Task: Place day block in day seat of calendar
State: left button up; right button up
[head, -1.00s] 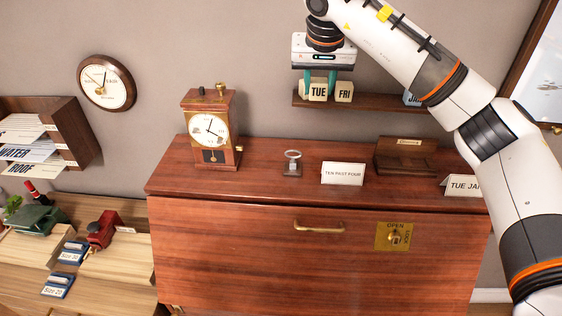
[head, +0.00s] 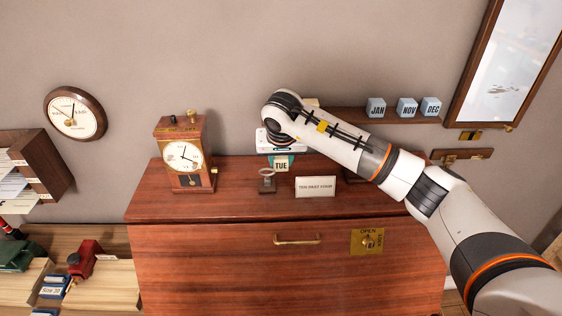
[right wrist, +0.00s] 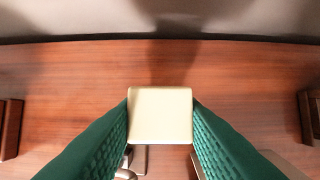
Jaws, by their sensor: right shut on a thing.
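My right gripper (head: 281,163) is shut on the cream TUE day block (head: 281,164), held above the cabinet top near the ring-topped metal stand. In the right wrist view the block (right wrist: 160,115) sits between the two green fingers, its blank upper face toward the camera. The dark wooden calendar (head: 352,177) stands to the right on the cabinet top. My right arm covers most of it in the head view, so its day seat is hidden. My left gripper is not in view.
The mantel clock (head: 181,157) stands left of the block. The metal stand (head: 267,179) and TEN PAST FOUR card (head: 315,186) are close by. JAN (head: 376,107), NOV (head: 407,107) and DEC (head: 431,107) blocks sit on the wall shelf (head: 345,115).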

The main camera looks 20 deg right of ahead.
jog(key=shift+f, duration=1.2)
jog(key=shift+f, duration=0.1)
jog(key=shift+f, duration=0.15)
jog(key=o, duration=1)
